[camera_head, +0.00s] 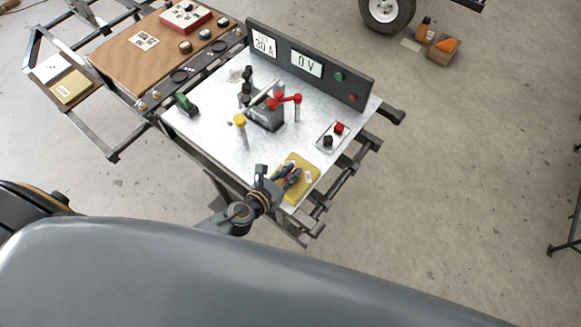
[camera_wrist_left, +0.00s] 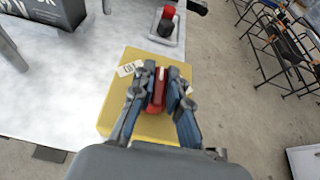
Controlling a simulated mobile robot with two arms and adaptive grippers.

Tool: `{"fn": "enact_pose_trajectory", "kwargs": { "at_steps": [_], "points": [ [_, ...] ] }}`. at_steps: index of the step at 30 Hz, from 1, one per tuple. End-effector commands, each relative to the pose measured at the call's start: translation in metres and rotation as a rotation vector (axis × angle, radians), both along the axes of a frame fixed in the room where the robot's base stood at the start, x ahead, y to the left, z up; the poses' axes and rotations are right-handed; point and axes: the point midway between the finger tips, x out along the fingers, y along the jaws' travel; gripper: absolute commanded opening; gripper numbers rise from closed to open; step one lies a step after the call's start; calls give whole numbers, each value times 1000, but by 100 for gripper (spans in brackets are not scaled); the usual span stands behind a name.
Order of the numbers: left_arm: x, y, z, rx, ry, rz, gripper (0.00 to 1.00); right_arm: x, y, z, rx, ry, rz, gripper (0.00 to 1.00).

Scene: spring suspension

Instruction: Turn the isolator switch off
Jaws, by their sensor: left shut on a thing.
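The isolator switch is a yellow block (camera_head: 298,190) with a white label, at the table's front right corner. It also shows in the left wrist view (camera_wrist_left: 112,112). A red handle (camera_wrist_left: 158,92) with a pale stripe stands on it. My left gripper (camera_head: 287,176) reaches over the block. In the left wrist view its two blue-grey fingers (camera_wrist_left: 159,88) are on either side of the red handle, shut on it. The fingers partly hide the handle, and its exact angle is hard to tell. My right gripper is in neither view.
A dark battery (camera_head: 266,118) with a red link stands mid-table. A small tray (camera_head: 322,146) with red and black knobs lies behind the switch. A yellow-topped post (camera_head: 240,121) stands at left. A dark panel (camera_head: 340,83) reading 0 V edges the back.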

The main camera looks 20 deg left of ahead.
Motion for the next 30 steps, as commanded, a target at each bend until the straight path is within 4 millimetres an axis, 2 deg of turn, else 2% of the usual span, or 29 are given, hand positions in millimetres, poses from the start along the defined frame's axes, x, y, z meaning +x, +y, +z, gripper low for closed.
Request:
{"fn": "enact_pose_trajectory", "kwargs": {
  "at_steps": [1, 6, 18, 30],
  "points": [
    [-1, -3, 3, -7, 2, 48, 0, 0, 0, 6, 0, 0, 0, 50],
    [0, -3, 1, -5, 2, 209, 0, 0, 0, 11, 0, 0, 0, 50],
    [1, -2, 0, -3, 1, 557, 0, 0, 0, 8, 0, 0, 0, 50],
    [1, 0, 0, -1, -1, 749, 0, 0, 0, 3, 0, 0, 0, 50]
  ]
}}
